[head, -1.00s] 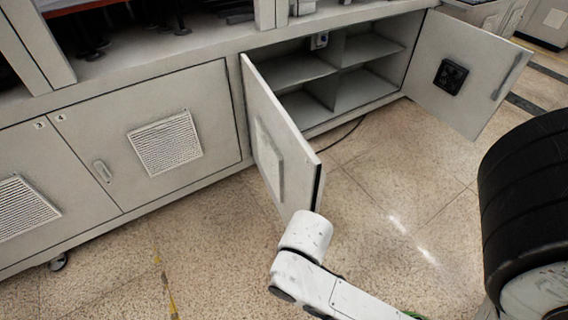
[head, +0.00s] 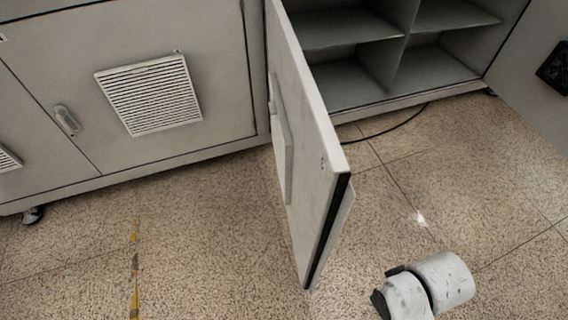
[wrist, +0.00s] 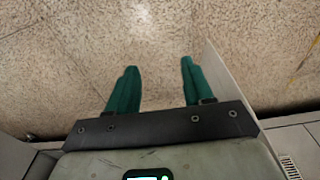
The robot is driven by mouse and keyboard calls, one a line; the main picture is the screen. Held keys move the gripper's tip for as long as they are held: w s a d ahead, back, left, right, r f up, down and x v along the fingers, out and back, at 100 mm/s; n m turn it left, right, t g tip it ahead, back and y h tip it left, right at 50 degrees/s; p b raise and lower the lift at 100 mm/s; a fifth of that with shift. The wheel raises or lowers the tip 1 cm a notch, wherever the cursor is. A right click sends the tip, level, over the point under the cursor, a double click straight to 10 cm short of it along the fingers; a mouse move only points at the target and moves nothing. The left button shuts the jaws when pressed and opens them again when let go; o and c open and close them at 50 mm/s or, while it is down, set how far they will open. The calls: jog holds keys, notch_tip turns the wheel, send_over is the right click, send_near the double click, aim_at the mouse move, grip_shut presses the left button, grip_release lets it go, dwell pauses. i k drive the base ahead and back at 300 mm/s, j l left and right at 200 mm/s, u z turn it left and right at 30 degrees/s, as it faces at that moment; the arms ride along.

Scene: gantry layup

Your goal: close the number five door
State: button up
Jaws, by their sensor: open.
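The door taken as number five (head: 311,150) stands wide open in the head view, its free edge pointing toward me. The small mark near its top corner is too small to read. A vent panel (head: 282,150) is on its left face. My gripper (wrist: 158,66) shows in the wrist view with two green fingers apart and nothing between them. A pale upright panel (wrist: 226,84), apparently this door, is close to the right of the right finger; contact cannot be told. The head view shows only a white link of my arm at lower right, not the gripper.
The open cabinet (head: 345,84) has empty-looking grey shelves. Another open door (head: 535,95) stands at the right edge. A closed door with a vent (head: 150,95) is at left. A black cable (head: 390,132) lies on the floor. Speckled floor (head: 200,240) before the cabinets is clear.

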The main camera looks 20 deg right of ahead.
aim_at(323, 193)
jog(key=j+u, duration=0.15)
jog(key=j, duration=0.35)
jog(key=i+j+u, duration=0.15)
jog(key=j, duration=0.35)
jog(key=j+u, duration=0.15)
jog(key=j, duration=0.3)
